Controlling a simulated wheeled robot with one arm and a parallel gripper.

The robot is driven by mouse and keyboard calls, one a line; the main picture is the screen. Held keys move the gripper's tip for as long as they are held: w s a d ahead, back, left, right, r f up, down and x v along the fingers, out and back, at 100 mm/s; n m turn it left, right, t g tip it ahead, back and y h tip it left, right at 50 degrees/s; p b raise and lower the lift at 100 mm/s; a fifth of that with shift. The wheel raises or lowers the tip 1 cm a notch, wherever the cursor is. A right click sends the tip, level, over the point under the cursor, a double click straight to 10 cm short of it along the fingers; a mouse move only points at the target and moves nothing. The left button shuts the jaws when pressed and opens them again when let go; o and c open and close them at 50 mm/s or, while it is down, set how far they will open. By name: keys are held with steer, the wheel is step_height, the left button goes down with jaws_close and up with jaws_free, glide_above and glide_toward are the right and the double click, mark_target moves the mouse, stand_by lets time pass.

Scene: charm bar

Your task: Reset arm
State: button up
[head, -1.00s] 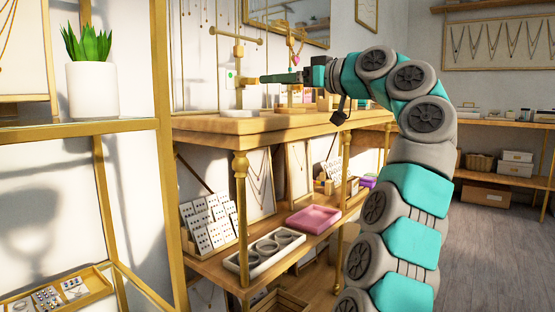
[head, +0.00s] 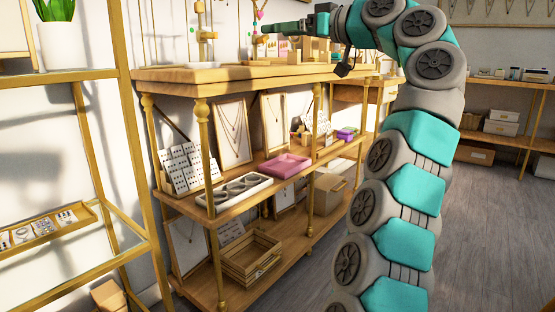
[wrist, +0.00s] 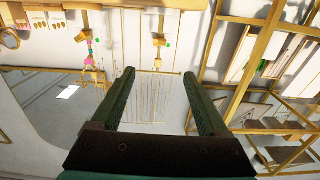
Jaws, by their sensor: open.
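My gripper (head: 285,27) is at the upper middle of the head view, level with the top of the wooden display shelf (head: 225,84). It points left, towards the gold necklace stands (head: 205,36). My teal and grey arm curves up from the bottom right to it. In the wrist view my gripper (wrist: 159,72) shows two dark green fingers, spread apart with nothing between them. A gold stand (wrist: 160,40) and a colourful charm necklace (wrist: 89,50) show past the fingers in that view.
A pink tray (head: 281,166) and a white tray with dark rings (head: 236,193) lie on the middle shelf. An empty-looking wooden crate (head: 250,259) stands on the lower shelf. A potted plant (head: 58,42) is on the left rack. Open wooden floor (head: 492,215) lies right.

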steer(key=s+a+f+m+g+h+p, duration=0.2)
steer(key=s+f+m+g+h+p, duration=0.15)
steer(key=s+f, duration=0.7)
steer(key=s+a+f+m+g+h+p, duration=0.1)
steer(key=s+f+m+g+h+p, duration=0.2)
steer(key=s+f, duration=0.7)
steer(key=s+d+f+m+g+h+p, duration=0.1)
steer(key=s+d+f+g+h, duration=0.1)
steer(key=s+d+f, duration=0.3)
steer(key=s+d+f+m+g+h+p, duration=0.1)
steer(key=s+d+f+g+h, duration=0.1)
steer(key=s+d+f, duration=0.4)
steer(key=s+d+f+m+g+h+p, duration=0.1)
steer(key=s+d+f, duration=0.4)
steer(key=s+f, duration=0.9)
steer(key=shift+s+d+m+g+h, duration=0.25)
steer(key=shift+s+m+g+h, duration=0.3)
steer(key=shift+h, duration=0.7)
